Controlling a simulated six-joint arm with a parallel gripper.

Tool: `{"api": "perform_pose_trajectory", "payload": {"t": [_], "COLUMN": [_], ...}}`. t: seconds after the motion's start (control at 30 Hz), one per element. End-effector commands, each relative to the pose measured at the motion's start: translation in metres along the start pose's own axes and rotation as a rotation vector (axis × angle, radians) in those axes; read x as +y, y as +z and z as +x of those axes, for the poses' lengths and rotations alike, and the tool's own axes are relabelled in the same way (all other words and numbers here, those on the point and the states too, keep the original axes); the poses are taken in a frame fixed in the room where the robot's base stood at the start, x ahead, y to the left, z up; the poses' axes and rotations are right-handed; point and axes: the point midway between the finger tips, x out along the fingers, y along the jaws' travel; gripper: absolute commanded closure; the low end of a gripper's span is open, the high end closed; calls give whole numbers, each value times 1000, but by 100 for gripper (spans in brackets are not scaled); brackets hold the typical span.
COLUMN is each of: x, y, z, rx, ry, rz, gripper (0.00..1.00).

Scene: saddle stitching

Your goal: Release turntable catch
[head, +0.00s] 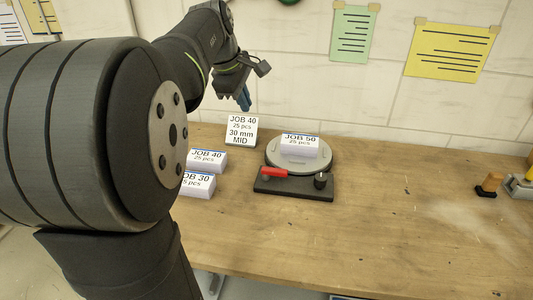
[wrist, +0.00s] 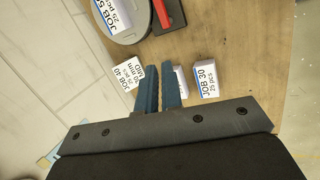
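The turntable is a round grey disc (head: 272,152) on a dark base plate (head: 294,192), right of centre in the head view. A white JOB 50 block (head: 299,145) sits on the disc. The disc (wrist: 130,36) and red lever (wrist: 162,12) also show at the top of the wrist view. My gripper (head: 244,103) hangs above the table, behind and left of the turntable, clear of it. Its blue fingers (wrist: 160,72) are close together and hold nothing visible.
A JOB 40 30 mm MID card (head: 241,130) stands left of the turntable. White JOB 40 (head: 207,160) and JOB 30 (head: 198,184) blocks lie nearer, partly behind my arm. The table (head: 400,220) between is clear; a tiled wall stands behind.

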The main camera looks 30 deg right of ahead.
Motion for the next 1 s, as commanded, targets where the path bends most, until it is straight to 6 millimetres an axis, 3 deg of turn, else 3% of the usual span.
{"api": "perform_pose_trajectory", "payload": {"t": [0.27, 0.6, 0.8, 1.0], "x": [31, 57, 62, 63], "y": [6, 27, 37, 40], "z": [87, 194, 228, 236], "rx": [58, 109, 121, 123], "ry": [-49, -121, -147, -153], "rz": [501, 1172, 1396, 1455], "gripper": [100, 100, 100, 100]}}
